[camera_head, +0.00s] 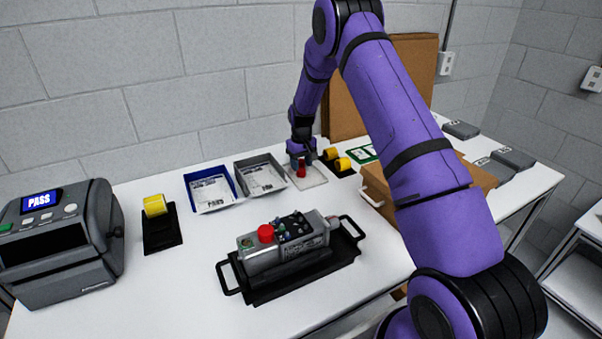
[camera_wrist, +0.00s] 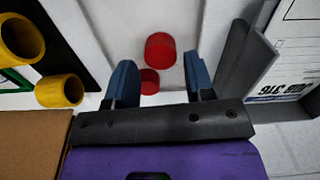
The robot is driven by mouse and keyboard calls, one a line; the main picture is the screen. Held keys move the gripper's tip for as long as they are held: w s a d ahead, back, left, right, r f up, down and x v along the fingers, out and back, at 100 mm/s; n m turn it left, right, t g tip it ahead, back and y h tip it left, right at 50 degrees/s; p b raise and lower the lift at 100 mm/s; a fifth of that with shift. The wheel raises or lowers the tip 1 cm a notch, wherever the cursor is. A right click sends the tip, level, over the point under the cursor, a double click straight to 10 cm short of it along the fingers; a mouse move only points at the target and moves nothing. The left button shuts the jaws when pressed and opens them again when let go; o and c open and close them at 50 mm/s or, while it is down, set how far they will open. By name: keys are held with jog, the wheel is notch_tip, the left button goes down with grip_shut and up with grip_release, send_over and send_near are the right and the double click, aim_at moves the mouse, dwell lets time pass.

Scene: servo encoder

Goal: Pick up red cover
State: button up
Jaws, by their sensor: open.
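A small red cover (camera_wrist: 160,50) shows in the wrist view on a light tray, just beyond the gap between my fingers. A second red piece (camera_wrist: 149,82) lies nearer, between the fingers; I cannot tell if it is a separate cover or part of the same object. In the head view the red cover (camera_head: 301,171) shows at the back of the table on a pale tray (camera_head: 312,182). My gripper (camera_wrist: 158,84) is open with blue fingers on either side of the red pieces, gripping nothing. In the head view my gripper (camera_head: 301,158) is right above the tray.
Yellow rings (camera_wrist: 58,91) on a black holder stand beside the gripper. A grey bin (camera_head: 260,177) and a blue-edged bin (camera_head: 211,190) sit to the left. A cardboard box (camera_head: 376,183) is close on the right. A device with a red button (camera_head: 290,243) sits in front.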

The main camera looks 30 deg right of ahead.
aim_at(302, 170)
jog(key=shift+f, duration=1.6)
jog(key=c, duration=0.7)
